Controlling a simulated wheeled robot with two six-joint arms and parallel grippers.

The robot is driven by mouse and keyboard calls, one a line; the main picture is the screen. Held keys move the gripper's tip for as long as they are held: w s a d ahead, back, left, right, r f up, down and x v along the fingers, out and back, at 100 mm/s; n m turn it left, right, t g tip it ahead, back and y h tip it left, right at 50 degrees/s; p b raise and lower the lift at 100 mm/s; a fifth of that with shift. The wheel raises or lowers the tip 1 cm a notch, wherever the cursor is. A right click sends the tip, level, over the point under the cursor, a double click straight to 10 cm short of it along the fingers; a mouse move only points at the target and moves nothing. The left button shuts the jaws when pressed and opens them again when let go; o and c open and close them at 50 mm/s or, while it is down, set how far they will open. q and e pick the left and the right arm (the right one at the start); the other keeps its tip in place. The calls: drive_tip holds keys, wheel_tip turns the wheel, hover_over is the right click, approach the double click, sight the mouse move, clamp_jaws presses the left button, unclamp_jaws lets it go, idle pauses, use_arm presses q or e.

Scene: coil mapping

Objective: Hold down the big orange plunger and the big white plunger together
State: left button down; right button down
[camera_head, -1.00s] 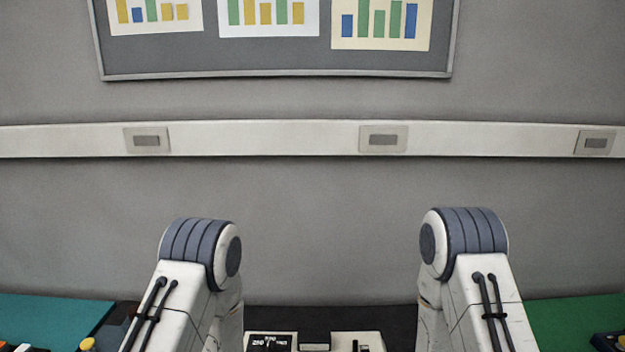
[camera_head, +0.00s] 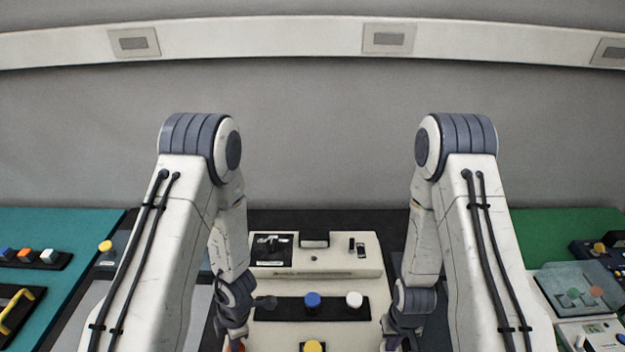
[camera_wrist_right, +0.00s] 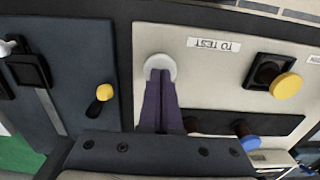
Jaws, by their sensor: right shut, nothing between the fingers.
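The big white plunger (camera_wrist_right: 160,67) shows in the right wrist view as a white round cap on the cream panel. My right gripper (camera_wrist_right: 162,88) is shut and empty, its purple fingertips overlapping the cap's edge; whether they touch or press it I cannot tell. In the head view my right gripper (camera_head: 400,342) is at the panel's right side and hides that plunger. A sliver of orange, likely the big orange plunger (camera_head: 237,346), shows at the bottom edge below my left gripper (camera_head: 236,325). The left fingers are too unclear to judge.
A black strip (camera_head: 333,309) carries a blue plunger (camera_head: 312,300) and a smaller white plunger (camera_head: 354,299). A yellow plunger (camera_head: 313,346) stands in front. Small coloured buttons (camera_head: 25,254) are on the teal mat at left; a yellow knob (camera_head: 105,246) stands nearby.

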drive_tip(key=shift+f, duration=0.2)
use_arm(q)
drive_tip(key=shift+r, duration=0.2)
use_arm(e)
drive_tip(key=shift+r, duration=0.25)
use_arm(q)
drive_tip(key=shift+f, duration=0.15)
use_arm(e)
drive_tip(key=shift+f, duration=0.1)
idle(1.0)
